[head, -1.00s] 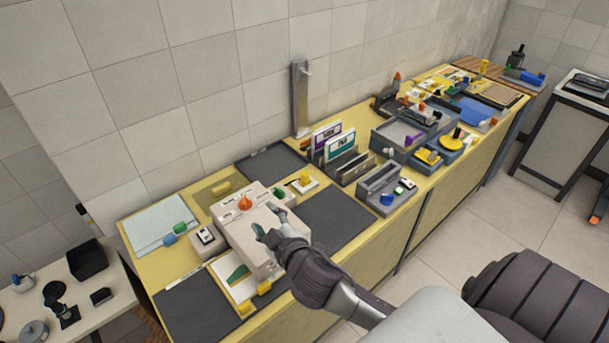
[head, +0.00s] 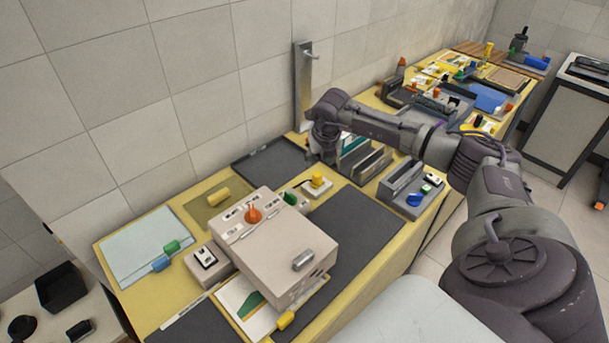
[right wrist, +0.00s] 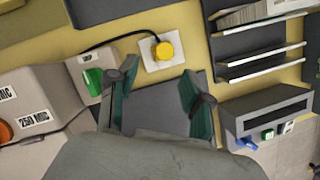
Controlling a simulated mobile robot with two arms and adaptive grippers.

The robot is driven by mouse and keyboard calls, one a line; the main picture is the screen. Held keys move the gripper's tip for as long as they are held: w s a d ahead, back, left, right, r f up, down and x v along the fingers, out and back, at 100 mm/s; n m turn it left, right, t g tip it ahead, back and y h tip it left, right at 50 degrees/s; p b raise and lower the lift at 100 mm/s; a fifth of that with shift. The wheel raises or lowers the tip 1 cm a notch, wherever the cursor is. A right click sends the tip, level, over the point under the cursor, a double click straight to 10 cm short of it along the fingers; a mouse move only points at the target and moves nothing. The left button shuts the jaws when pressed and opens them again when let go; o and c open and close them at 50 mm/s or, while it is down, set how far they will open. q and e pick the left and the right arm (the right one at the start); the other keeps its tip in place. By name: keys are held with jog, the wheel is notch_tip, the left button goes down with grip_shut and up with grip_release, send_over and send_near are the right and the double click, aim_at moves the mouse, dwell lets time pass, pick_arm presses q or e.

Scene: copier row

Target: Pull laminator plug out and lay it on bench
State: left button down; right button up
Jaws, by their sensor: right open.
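The laminator (head: 285,240) is a pale box with an orange knob (head: 253,214) and a green switch (head: 290,198). Behind it to the right, the yellow plug (head: 317,179) sits in a white socket plate (head: 325,192) on the bench. In the right wrist view the plug (right wrist: 164,50) shows on its plate (right wrist: 152,63), with a black cable running to the left. My right gripper (right wrist: 158,76) is open and empty; its teal-padded fingers are apart, with the plug beyond the gap between their tips. In the head view its fingers are hard to make out. My left gripper is not in view.
A dark mat (head: 358,232) lies bare right of the laminator, and another dark mat (head: 270,165) lies behind it. The file rack (head: 370,164) and a grey switch box (head: 410,190) stand to the right. A metal post (head: 303,80) stands by the wall.

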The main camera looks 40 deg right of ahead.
aim_at(318, 175)
jog(key=f+b, duration=0.1)
jog(key=f, duration=0.1)
jog(key=d+f+b, duration=0.1)
jog(key=f+b, duration=0.1)
jog(key=b+x, duration=0.2)
jog(key=x, duration=0.1)
jog(key=shift+w+r, duration=0.1)
jog(key=shift+w, duration=0.15)
jog(key=shift+b+x, duration=1)
jog(key=shift+b, duration=0.1)
jog(key=shift+d, duration=0.1)
jog(key=shift+w, duration=0.1)
jog(key=shift+c, duration=0.6)
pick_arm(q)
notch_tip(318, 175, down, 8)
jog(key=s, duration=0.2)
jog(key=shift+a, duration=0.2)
pick_arm(e)
grip_shut()
